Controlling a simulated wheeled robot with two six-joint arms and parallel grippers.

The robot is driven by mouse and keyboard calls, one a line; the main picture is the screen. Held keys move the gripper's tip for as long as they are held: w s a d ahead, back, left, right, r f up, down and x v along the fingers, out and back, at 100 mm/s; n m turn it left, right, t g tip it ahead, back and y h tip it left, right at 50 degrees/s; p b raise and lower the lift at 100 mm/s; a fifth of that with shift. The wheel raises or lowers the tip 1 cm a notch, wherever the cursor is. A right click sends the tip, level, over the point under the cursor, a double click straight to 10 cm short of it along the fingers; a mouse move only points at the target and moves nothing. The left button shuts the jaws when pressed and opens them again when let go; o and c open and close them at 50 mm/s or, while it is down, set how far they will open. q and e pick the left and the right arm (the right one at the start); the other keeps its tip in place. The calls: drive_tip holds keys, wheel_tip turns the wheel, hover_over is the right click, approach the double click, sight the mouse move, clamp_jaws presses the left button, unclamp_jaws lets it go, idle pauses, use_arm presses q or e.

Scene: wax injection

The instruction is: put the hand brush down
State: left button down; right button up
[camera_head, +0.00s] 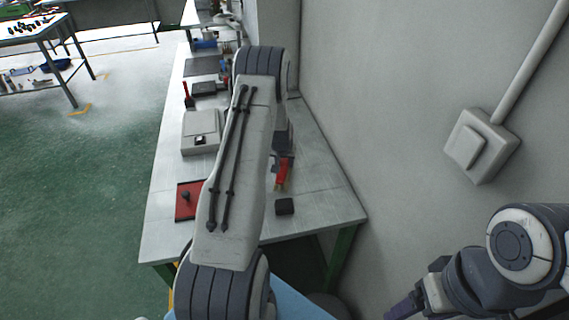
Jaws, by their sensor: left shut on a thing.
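The hand brush (282,172) shows as a red handle with a yellowish lower end, over the right part of the workbench (322,190). My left gripper (284,153) is behind my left forearm and only partly visible. It is shut on the hand brush, at the brush's upper end. I cannot tell whether the brush touches the bench top. My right gripper (405,306) is low at the right, away from the bench, and its fingers are too unclear to read.
A small black block (285,206) lies just below the brush. A grey box (201,131), a red mat (188,201) with a dark item, and a red-handled tool (187,95) are on the bench's left side. The wall (400,90) with a switch box (480,145) bounds the right.

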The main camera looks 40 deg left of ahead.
use_arm(q)
drive_tip(key=shift+s+f, duration=0.1)
drive_tip(key=shift+f, duration=0.4)
drive_tip(key=c, duration=0.5)
unclamp_jaws()
drive_tip(key=shift+d+f, duration=0.1)
drive_tip(key=shift+o, duration=0.5)
drive_tip(key=shift+r+p, duration=0.6)
drive_tip(key=shift+r, duration=0.2)
drive_tip(key=b+v, duration=0.2)
drive_tip(key=v, duration=0.8)
drive_tip(key=shift+r, duration=0.2)
drive_tip(key=shift+v, duration=0.8)
